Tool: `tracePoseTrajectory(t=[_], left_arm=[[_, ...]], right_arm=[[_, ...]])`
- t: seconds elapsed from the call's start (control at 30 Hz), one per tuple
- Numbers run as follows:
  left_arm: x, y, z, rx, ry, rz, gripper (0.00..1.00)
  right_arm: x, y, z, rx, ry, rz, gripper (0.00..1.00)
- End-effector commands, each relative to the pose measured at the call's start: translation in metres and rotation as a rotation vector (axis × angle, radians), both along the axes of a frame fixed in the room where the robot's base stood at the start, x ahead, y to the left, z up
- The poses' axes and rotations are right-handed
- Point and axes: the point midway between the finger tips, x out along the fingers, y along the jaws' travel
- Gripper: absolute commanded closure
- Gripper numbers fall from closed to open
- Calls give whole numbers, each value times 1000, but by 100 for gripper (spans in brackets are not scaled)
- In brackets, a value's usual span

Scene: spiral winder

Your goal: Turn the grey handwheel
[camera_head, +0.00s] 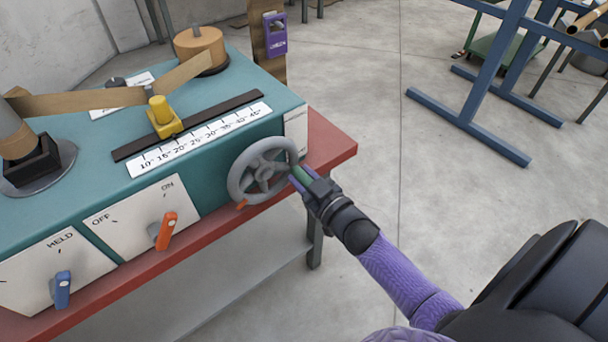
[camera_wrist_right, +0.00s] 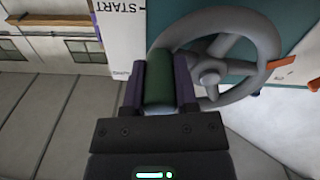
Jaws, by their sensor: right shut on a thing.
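The grey handwheel (camera_head: 262,170) is on the front face of the teal machine, near its right end. It also shows in the right wrist view (camera_wrist_right: 258,42), with an orange mark on its rim (camera_head: 242,204). A green handle (camera_wrist_right: 159,80) stands out from the wheel's rim. My right gripper (camera_head: 304,177) is shut on this green handle, at the right side of the wheel. In the right wrist view its two purple fingers (camera_wrist_right: 160,85) lie on either side of the handle. My left gripper is not in view.
The teal machine (camera_head: 75,145) stands on a red-edged bench (camera_head: 331,142). An orange lever (camera_head: 166,231) and a blue lever (camera_head: 62,290) stick out left of the wheel. A yellow pointer (camera_head: 163,117) sits behind the angle scale (camera_head: 200,140).

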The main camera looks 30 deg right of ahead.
Motion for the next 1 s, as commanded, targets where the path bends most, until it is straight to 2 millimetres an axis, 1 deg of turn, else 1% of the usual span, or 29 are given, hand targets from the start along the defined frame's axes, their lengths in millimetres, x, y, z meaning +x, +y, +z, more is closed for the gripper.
tracePoseTrajectory(t=[0.17, 0.57, 0.83, 1.0], left_arm=[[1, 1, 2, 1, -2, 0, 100], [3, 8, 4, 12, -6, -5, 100], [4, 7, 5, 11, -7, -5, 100], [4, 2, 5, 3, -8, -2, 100]], right_arm=[[0, 4, -7, 119, 10, 1, 100], [-1, 21, -26, 492, 39, 0, 100], [-3, 36, -35, 751, 59, 0, 100], [-4, 47, -39, 910, 73, -1, 100]])
